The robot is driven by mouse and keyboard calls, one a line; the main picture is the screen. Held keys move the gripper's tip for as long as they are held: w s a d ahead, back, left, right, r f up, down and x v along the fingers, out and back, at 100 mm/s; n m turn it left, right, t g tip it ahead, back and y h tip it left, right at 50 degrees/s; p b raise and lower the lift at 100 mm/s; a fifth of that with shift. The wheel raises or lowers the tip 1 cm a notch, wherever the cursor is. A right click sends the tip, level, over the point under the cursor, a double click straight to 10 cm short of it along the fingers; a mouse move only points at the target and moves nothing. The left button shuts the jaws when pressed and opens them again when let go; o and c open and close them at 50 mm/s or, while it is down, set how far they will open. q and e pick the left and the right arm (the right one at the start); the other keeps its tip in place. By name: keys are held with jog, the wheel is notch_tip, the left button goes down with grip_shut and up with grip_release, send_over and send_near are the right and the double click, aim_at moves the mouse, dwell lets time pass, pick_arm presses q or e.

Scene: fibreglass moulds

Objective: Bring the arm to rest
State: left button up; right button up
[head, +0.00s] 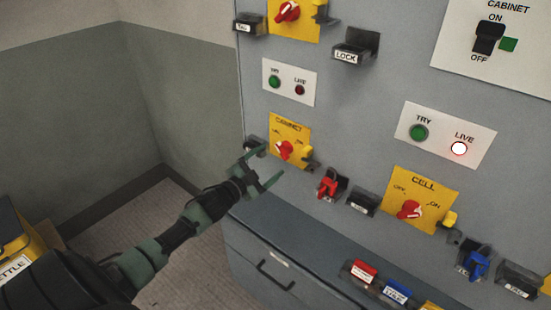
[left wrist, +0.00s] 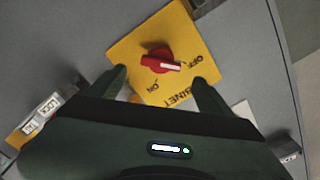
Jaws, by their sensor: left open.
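My left gripper (head: 270,167) is open and empty, its fingers held just in front of the grey wall panel. The yellow CABINET plate (head: 302,131) with its red rotary knob (head: 285,149) is right by the fingertips in the head view. In the left wrist view the red knob (left wrist: 160,60) lies beyond the gap between the two fingers, apart from them. Its white-marked end points towards the OFF side. My left arm reaches in from the lower left. My right gripper is not in view.
A yellow CELL plate (head: 423,190) with a red knob is further right, below a lit LIVE lamp (head: 459,148). A red padlock (head: 327,186) and a blue padlock (head: 474,264) hang on the panel. A grey drawer unit (head: 270,262) stands below.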

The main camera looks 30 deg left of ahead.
pick_arm(q)
jog(key=shift+s, duration=0.9)
jog(key=s+d+f+n+g+y, duration=0.1)
jog(key=s+f+n+g, duration=0.15)
jog(key=s+f, duration=0.6)
jog(key=s+d+f+n+g+y, duration=0.1)
jog(key=s+f+g, duration=0.2)
jog(key=f, duration=1.1)
jog(key=s+d+f+n+g, duration=0.15)
jog(key=s+f, duration=0.35)
jog(key=f, duration=0.6)
jog(key=s+d+f+g, duration=0.3)
jog(key=s+d+f, duration=0.2)
jog(key=s, duration=0.7)
jog(key=s+d+f+n+g, duration=0.1)
jog(key=s+d+f+g, duration=0.2)
jog(key=s+d+f, duration=0.2)
jog(key=s+d+f+n+g, duration=0.1)
jog(key=s+d+f+g, duration=0.3)
jog(key=s+f, duration=0.6)
jog(key=s+d, duration=0.2)
jog(key=s, duration=0.7)
jog(key=shift+h+b, duration=0.4)
jog(key=shift+c, duration=0.3)
